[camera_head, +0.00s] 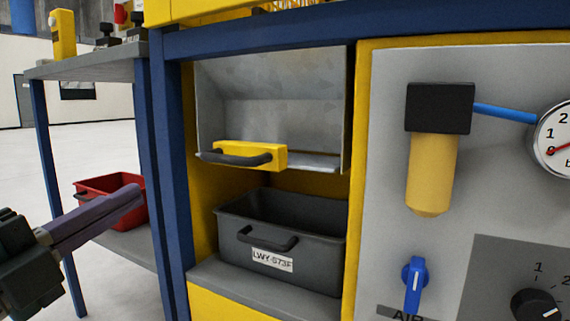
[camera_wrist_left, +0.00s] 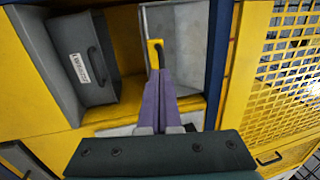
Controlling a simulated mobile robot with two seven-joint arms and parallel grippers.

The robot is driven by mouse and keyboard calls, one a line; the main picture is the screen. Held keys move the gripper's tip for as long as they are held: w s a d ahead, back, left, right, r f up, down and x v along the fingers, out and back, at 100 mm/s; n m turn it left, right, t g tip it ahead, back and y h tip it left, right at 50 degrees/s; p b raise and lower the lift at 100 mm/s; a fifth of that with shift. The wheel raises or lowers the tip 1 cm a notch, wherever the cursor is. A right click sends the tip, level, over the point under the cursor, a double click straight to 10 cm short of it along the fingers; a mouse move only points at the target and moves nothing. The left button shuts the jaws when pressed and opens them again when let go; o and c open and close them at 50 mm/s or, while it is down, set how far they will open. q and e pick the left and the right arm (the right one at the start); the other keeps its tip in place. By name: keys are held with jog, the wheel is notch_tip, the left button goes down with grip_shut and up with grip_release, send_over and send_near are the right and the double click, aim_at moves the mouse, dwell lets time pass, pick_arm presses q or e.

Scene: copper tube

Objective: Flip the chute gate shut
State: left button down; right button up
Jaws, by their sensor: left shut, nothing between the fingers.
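The chute (camera_head: 270,100) is a grey sheet-metal opening in the blue and yellow frame. At its lower lip is a yellow block (camera_head: 268,155) with a black bar handle (camera_head: 235,158); I cannot tell the gate's exact angle. My left gripper (camera_head: 138,192) has its purple fingers together and empty. In the head view it is left of the handle and lower, apart from it. In the left wrist view the fingertips (camera_wrist_left: 160,75) line up just below the yellow block (camera_wrist_left: 155,52) and partly cover the handle. My right gripper is not in view.
A dark grey bin (camera_head: 285,235) with a label stands under the chute. A blue post (camera_head: 165,160) stands between my left gripper and the chute. A red bin (camera_head: 112,190) is on the left shelf. A panel (camera_head: 385,180) with a gauge is at right.

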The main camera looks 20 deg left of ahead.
aim_at(198, 158)
pick_arm(q)
jog(key=w, duration=0.3)
jog(key=w+r, duration=0.1)
jog(key=w, duration=0.2)
jog(key=w+r, duration=0.1)
jog(key=w, duration=0.2)
jog(key=shift+w+d, duration=0.15)
jog(key=shift+w, duration=0.2)
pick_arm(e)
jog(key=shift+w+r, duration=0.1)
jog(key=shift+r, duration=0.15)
